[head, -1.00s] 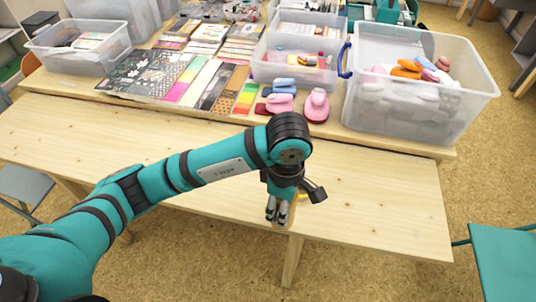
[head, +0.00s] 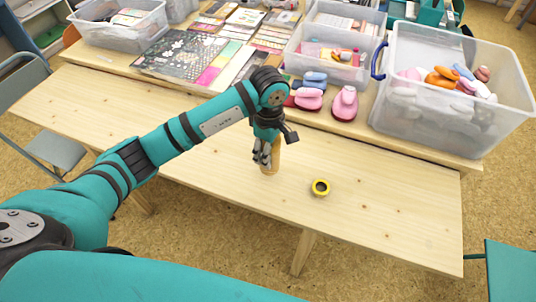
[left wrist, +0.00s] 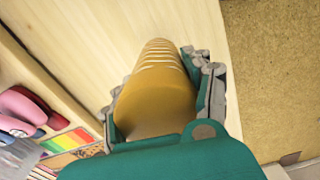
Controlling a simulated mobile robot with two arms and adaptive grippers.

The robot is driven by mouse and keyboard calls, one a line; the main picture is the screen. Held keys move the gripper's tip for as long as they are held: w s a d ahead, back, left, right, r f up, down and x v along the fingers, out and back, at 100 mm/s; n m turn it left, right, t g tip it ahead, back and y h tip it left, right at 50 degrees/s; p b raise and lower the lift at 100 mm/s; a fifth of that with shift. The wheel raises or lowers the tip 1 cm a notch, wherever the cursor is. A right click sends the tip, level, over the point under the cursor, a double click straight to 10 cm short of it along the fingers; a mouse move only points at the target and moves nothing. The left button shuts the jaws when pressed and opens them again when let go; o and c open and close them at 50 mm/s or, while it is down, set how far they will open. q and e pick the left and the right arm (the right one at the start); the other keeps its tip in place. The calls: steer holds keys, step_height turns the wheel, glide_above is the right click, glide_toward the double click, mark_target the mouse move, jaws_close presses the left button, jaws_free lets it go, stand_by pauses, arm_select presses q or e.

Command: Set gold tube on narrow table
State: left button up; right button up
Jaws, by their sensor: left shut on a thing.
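The gold tube (head: 273,158) is upright in my left gripper (head: 265,155), over the narrow table (head: 380,207) in the head view. In the left wrist view the tube (left wrist: 155,92) fills the space between the fingers (left wrist: 160,85), which are shut on it from both sides. Its far end shows ridged rings. In the head view the tube's lower end is at or just above the wooden top; I cannot tell if it touches. My right gripper is not in view.
Behind, pink punches (head: 344,103) and clear bins (head: 420,110) stand on the higher table. The narrow table's right part is clear.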

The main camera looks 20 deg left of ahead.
arm_select(q)
steer(key=f, duration=0.1)
steer(key=f+p, duration=0.1)
steer(key=f, duration=0.1)
steer(key=shift+w+a+f, duration=0.15)
steer(key=shift+w+a, duration=0.05)
steer(key=shift+f, duration=0.15)
steer(key=o, duration=0.8)
steer(key=shift+f+b, duration=0.15)
steer(key=shift+b, duration=0.15)
steer(key=shift+c, duration=0.2)
steer(key=o, duration=0.5)
steer(key=shift+c, duration=0.2)
